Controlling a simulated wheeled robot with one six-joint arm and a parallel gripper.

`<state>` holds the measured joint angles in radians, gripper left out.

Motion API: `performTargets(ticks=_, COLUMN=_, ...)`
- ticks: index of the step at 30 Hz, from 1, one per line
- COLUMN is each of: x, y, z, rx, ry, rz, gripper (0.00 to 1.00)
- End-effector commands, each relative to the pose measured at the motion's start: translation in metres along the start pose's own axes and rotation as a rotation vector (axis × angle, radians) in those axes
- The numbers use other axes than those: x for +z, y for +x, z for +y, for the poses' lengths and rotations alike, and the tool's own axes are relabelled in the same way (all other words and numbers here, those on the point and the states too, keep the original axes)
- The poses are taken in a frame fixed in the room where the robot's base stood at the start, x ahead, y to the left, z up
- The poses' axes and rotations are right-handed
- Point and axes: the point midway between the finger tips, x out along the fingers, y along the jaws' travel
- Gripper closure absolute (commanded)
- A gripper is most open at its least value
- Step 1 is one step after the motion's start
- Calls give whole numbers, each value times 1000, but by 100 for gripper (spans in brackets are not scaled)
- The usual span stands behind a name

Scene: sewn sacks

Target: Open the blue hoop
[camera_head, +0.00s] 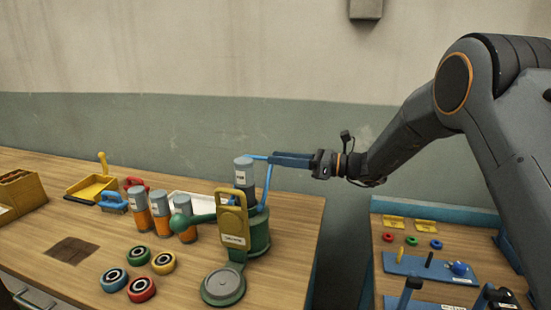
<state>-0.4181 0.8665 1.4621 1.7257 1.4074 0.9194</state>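A thin blue hoop (267,186) rises from the green stand (259,234) on the wooden bench. Its upright bar shows, and a short blue bar runs across at the top beside a grey-topped cylinder (245,170). A yellow plate (234,222) stands at the front of the stand and hides part of it. My gripper (275,160) reaches in from the right, with its fingertips at the upper end of the hoop. I cannot tell whether the fingers touch or grip the bar, as they overlap it in this view.
Several orange-and-grey cylinders (160,212), a green-knobbed lever (183,222) and coloured rings (163,262) lie left of the stand. A round grey-topped disc (222,286) is in front. A yellow tray (91,188) sits further back. A second table (400,262) is at right, across a gap.

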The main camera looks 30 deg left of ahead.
Motion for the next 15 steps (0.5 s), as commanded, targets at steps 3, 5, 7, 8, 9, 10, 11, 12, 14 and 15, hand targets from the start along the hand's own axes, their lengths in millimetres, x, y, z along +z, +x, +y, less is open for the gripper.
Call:
performTargets(ticks=3, x=0, y=-9, z=0, rx=-1, ry=1, rz=0, gripper=71)
performTargets(ticks=5, x=0, y=-12, z=0, rx=-1, ry=1, rz=-1, gripper=71)
performTargets(ticks=7, x=0, y=-17, z=0, rx=-1, ry=1, rz=-1, gripper=71)
performTargets(ticks=8, x=0, y=-18, z=0, rx=-1, ry=0, rz=-1, gripper=71)
performTargets(ticks=9, x=0, y=-21, z=0, rx=-1, ry=0, rz=-1, gripper=71)
performTargets(ticks=10, x=0, y=-23, z=0, rx=-1, ry=0, rz=0, gripper=71)
performTargets(ticks=11, x=0, y=-25, z=0, rx=-1, ry=0, rz=0, gripper=71)
performTargets(ticks=12, x=0, y=-27, z=0, rx=-1, ry=0, rz=0, gripper=71)
performTargets(ticks=14, x=0, y=-31, z=0, rx=-1, ry=0, rz=0, gripper=71)
performTargets(ticks=15, x=0, y=-34, z=0, rx=-1, ry=0, rz=0, gripper=71)
